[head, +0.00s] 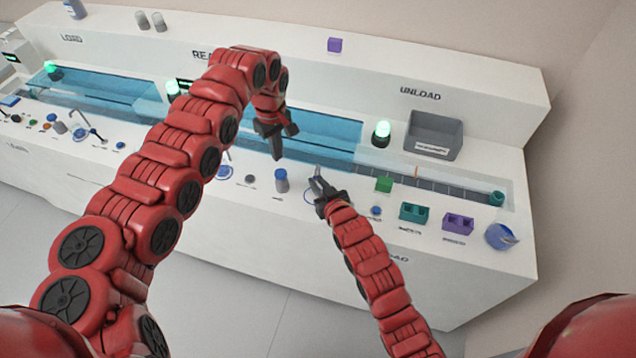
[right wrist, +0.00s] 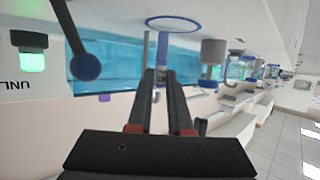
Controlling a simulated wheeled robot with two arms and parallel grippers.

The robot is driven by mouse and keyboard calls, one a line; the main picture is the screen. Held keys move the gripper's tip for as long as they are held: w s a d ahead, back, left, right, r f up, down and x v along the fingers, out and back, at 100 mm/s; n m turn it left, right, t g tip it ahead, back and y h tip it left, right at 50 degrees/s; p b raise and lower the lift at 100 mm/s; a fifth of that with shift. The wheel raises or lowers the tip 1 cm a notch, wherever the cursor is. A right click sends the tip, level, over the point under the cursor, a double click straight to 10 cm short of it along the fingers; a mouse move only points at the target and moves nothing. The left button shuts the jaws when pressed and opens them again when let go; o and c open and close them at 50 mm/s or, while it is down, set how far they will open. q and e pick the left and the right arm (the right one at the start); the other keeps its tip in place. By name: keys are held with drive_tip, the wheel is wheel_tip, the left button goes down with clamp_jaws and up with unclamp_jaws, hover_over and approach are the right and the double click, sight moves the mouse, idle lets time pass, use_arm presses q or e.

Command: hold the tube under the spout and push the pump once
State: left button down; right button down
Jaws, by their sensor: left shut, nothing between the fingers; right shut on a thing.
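In the head view, a small pale tube (head: 317,171) is in the tips of my right gripper (head: 320,183), which is shut on it above the bench front. In the right wrist view, the tube (right wrist: 162,48) stands out beyond my right gripper's fingertips (right wrist: 160,75). My left gripper (head: 277,148) is shut and empty, higher up and left of the tube. A grey bottle with a blue top (head: 281,181) stands below it, apart from it, and may be the pump. The bottle also shows in the right wrist view (right wrist: 213,50), upside down.
A blue ring (head: 309,197) marks the bench by my right gripper. A grey bin (head: 433,134) and the blue channel (head: 330,135) lie behind.

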drive_tip(key=shift+s+a+b, duration=0.2)
drive_tip(key=shift+s+a, duration=0.1)
drive_tip(key=shift+s, duration=0.65)
drive_tip(key=shift+s+a+b, duration=0.25)
drive_tip(key=shift+s+a, duration=0.05)
drive_tip(key=shift+s, duration=0.65)
drive_tip(key=shift+s+a+b, duration=0.2)
drive_tip(key=shift+s+a, duration=0.1)
drive_tip(key=shift+s, duration=0.65)
drive_tip(key=shift+r, duration=0.1)
drive_tip(key=s+a+r+p, duration=0.1)
drive_tip(key=s+r, duration=0.3)
drive_tip(key=r, duration=0.2)
drive_tip(key=shift+a, duration=0.15)
drive_tip(key=shift+w, duration=0.1)
